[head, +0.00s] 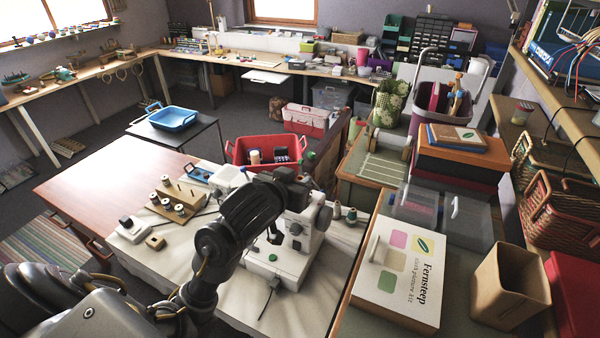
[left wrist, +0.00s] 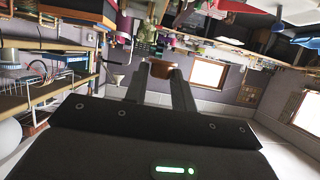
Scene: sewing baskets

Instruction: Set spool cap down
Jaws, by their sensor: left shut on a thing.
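My left gripper (head: 290,180) reaches over the white sewing machine (head: 285,262) in the head view, and its dark wrist hides part of the machine. In the left wrist view the two fingers of my left gripper (left wrist: 160,76) are shut on a small brown piece, the spool cap (left wrist: 161,69), at their tips. In the head view I cannot make the cap out. A wooden spool rack (head: 175,200) with several spools stands left of the machine on the white table. My right gripper is not in view.
A red basket (head: 240,148) holding items stands behind the machine. A small wooden block (head: 155,242) sits at the table's left. Cones of thread (head: 351,215) stand right of the machine. A white-topped kit box (head: 400,265) and an open brown box (head: 510,285) are at the right.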

